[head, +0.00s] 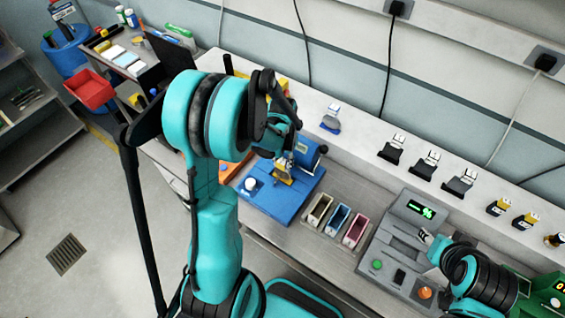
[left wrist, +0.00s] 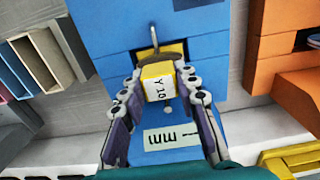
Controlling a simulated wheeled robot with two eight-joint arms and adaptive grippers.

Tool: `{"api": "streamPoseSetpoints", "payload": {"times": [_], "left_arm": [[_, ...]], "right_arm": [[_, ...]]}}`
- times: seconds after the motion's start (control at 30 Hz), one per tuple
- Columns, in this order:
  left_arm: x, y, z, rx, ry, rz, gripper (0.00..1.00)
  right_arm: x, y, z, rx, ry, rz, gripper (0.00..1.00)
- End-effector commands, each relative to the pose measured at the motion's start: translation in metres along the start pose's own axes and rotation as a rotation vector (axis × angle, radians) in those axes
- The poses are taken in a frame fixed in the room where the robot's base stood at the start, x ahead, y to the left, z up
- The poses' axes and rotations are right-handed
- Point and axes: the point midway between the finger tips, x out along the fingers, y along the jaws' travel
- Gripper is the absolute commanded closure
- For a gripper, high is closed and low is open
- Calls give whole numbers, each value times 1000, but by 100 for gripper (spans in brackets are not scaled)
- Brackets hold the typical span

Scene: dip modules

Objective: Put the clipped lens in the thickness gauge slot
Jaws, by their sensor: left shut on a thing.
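The thickness gauge is a blue block on the bench, seen in the head view (head: 265,207) and filling the middle of the left wrist view (left wrist: 185,25). A white label marked "mm" (left wrist: 170,137) is on its face. My left gripper (head: 284,166) is over the gauge, and in the left wrist view (left wrist: 158,88) its fingers are shut on a yellow clip marked "Y 10" (left wrist: 157,82). A dark curved edge shows beyond the clip, against the gauge; the lens is mostly hidden, and I cannot tell whether it is in the slot. My right gripper (head: 427,238) is over the grey device.
Three open bins (head: 338,218) stand right of the gauge. A grey device with a green display (head: 420,210) is beyond them. Several clipped pieces (head: 425,165) stand along the white back shelf. An orange device (left wrist: 280,50) stands beside the gauge.

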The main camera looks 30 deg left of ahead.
Motion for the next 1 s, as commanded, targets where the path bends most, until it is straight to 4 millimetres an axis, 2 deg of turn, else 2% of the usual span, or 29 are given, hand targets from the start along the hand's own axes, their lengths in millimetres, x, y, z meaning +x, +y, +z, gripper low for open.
{"api": "streamPoseSetpoints", "payload": {"times": [0.37,0.4,0.43,0.47,0.83,1.0], "left_arm": [[5,0,0,0,0,0,100],[3,0,0,0,0,0,60],[3,0,0,0,0,0,52],[3,0,0,0,0,0,49],[-2,0,0,0,0,0,49],[-29,0,1,0,0,0,49]], "right_arm": [[4,0,3,0,0,0,60],[3,0,2,0,0,0,60],[3,0,2,0,0,0,60],[3,0,2,0,0,0,60],[-2,0,-1,0,0,0,60],[-6,0,-4,0,0,0,60]]}}
